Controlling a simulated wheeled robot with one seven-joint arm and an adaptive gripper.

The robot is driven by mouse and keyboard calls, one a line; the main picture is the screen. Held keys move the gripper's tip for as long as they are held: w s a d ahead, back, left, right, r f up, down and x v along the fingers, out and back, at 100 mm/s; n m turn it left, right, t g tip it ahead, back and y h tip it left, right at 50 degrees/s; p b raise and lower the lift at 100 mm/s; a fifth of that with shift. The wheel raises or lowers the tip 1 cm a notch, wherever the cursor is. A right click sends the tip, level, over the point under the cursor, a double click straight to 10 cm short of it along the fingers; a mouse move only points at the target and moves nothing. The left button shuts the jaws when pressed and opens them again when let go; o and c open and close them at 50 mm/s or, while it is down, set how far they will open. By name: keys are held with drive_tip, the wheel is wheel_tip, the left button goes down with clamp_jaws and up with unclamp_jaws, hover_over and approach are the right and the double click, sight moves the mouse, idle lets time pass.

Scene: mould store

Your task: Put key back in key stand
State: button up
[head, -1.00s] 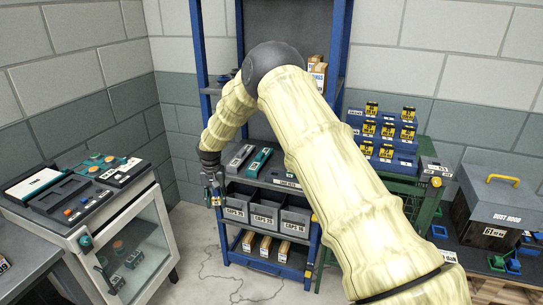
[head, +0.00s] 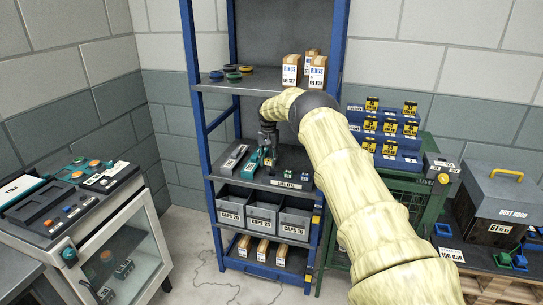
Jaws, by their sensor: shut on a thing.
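My gripper (head: 268,158) points down over the middle shelf (head: 260,183) of the blue rack, just right of a teal long device (head: 251,162). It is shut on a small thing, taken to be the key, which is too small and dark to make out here. Small dark pieces with green tops (head: 288,174) stand on the same shelf to the right of my gripper. I cannot tell for sure which piece on this shelf is the key stand; my gripper and arm hide part of the shelf.
A grey long device (head: 233,158) lies left of the teal one. Grey bins (head: 263,211) are below, and boxes labelled RINGS (head: 291,71) stand above. The blue rack post (head: 190,60) is at left. A green stand with blue bins (head: 396,160) is at right.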

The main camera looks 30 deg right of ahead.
drive_tip(key=f, duration=0.1)
drive_tip(key=d+f+b, duration=0.2)
drive_tip(key=shift+w, duration=0.3)
drive_tip(key=shift+s, duration=0.1)
idle(0.8)
idle(0.4)
